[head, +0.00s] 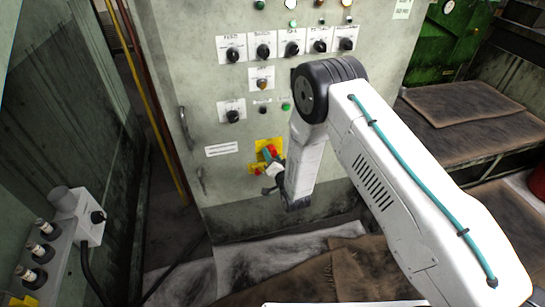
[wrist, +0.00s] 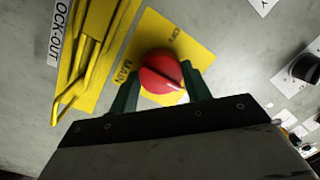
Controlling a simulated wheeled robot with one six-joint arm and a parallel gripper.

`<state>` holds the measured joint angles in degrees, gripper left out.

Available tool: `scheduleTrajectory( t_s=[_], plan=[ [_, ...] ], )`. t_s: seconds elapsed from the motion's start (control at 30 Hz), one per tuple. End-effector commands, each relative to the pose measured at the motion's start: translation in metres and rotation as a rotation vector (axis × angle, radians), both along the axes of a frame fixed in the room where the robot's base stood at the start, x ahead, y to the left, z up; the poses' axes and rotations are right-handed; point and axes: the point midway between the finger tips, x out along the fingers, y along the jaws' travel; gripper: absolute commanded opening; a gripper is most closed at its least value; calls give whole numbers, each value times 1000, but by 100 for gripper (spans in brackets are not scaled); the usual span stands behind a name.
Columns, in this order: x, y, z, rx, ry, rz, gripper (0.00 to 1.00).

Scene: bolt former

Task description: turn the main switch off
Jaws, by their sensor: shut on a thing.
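The main switch is a red knob (wrist: 161,72) on a yellow plate (wrist: 178,38) whose lettering includes "MAIN". In the wrist view my gripper (wrist: 158,82) has its two green fingers on either side of the knob, shut on it. A pale line on the knob's face slants in the picture. In the head view the yellow plate (head: 263,145) is low on the grey cabinet front, and my gripper (head: 268,156) is at it. There my gripper hides most of the knob.
A yellow lock-out device (wrist: 90,45) hangs close beside the plate. Rows of black selector knobs (head: 291,49) and lamps are above on the cabinet (head: 205,100). A cabinet handle (head: 186,130) is to the left. Brown sheets (head: 340,270) lie on the floor below.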

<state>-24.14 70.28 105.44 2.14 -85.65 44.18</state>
Motion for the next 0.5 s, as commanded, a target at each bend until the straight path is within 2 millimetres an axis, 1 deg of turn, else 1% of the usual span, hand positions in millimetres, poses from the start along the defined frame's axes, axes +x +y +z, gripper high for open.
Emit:
scheduleTrajectory(
  t_s=[0.27,0.5],
  plan=[
    [0,0,1,-99,-29,0,25],
    [1,0,2,-287,-83,-1,25]
  ],
)
